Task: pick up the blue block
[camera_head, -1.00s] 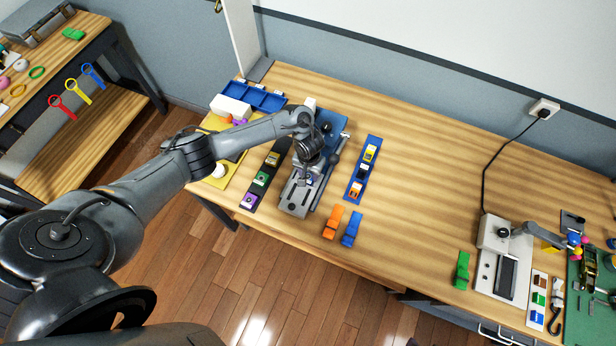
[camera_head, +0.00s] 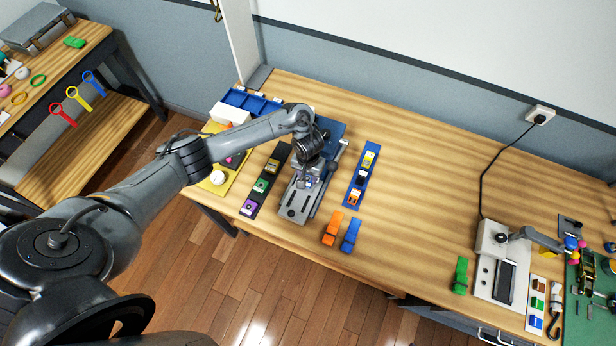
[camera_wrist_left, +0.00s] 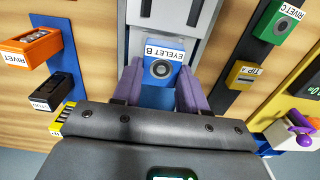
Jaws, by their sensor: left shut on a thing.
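The blue block (camera_wrist_left: 163,62), labelled "EYELET B" with a round grey eyelet, sits between the two purple fingers of my left gripper (camera_wrist_left: 160,86) in the left wrist view. The fingers are shut on its sides. In the head view my left gripper (camera_head: 308,180) points down over the grey fixture (camera_head: 297,207), and its wrist and fingers hide most of the block. I cannot tell how far the block is above the fixture. My right gripper is not in view.
A dark rack (camera_head: 253,205) with purple, green and yellow blocks stands left of the fixture. A blue rack (camera_head: 350,204) stands right of it. Orange (camera_head: 332,230) and blue (camera_head: 350,236) clips lie near the front edge. The table's middle right is clear.

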